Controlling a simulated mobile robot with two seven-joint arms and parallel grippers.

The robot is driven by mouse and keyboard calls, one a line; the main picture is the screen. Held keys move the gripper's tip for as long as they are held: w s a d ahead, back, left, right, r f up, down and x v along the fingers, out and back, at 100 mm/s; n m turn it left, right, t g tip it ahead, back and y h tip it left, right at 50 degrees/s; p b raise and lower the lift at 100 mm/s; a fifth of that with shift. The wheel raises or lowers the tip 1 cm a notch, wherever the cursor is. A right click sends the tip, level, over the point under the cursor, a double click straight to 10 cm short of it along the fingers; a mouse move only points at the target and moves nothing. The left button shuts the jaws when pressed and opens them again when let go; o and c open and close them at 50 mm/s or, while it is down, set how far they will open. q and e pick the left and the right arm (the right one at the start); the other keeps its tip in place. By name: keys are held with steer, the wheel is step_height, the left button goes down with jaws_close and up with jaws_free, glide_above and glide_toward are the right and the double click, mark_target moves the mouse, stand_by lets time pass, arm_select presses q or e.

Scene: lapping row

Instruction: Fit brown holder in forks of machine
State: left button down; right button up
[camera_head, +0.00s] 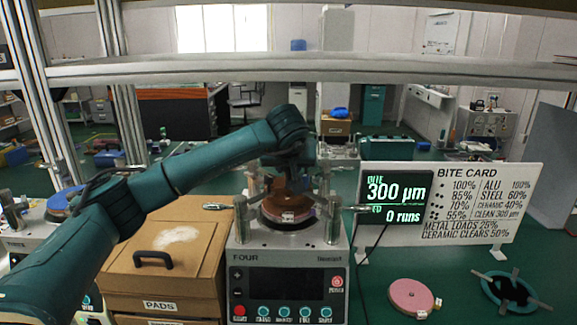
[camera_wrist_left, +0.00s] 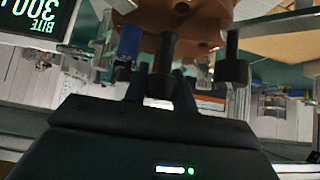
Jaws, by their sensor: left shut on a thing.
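The brown holder (camera_head: 284,205) is over the round plate of the machine (camera_head: 290,262) labelled FOUR, between its metal posts. It also fills the top of the left wrist view (camera_wrist_left: 195,14). My left gripper (camera_head: 290,176) reaches over the machine from the left and above. In the left wrist view its dark fingers (camera_wrist_left: 163,88) are shut on the holder's dark stem. The arm covers part of the holder and the forks, so I cannot tell whether the holder sits in them. My right gripper is out of view.
A brown PADS box (camera_head: 165,265) stands close left of the machine. A display (camera_head: 396,194) and a white bite card (camera_head: 475,200) stand to the right. A pink disc (camera_head: 411,297) and a teal ring (camera_head: 508,292) lie on the green surface at right.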

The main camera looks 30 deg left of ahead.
arm_select(q)
steer(key=shift+f+b, duration=0.3)
steer(key=shift+f, duration=0.1)
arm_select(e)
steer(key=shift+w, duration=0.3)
arm_select(q)
steer(key=shift+f, duration=0.4)
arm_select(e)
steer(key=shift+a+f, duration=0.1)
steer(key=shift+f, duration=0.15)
arm_select(q)
steer(key=shift+f+b, duration=0.3)
steer(key=shift+b, duration=0.1)
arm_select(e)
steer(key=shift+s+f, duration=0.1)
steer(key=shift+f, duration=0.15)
arm_select(q)
steer(key=c, duration=1.1)
jaws_free()
steer(key=shift+s, duration=0.1)
steer(key=shift+o, duration=0.2)
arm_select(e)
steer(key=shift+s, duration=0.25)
arm_select(q)
steer(key=shift+f, duration=0.1)
steer(key=shift+d, duration=0.1)
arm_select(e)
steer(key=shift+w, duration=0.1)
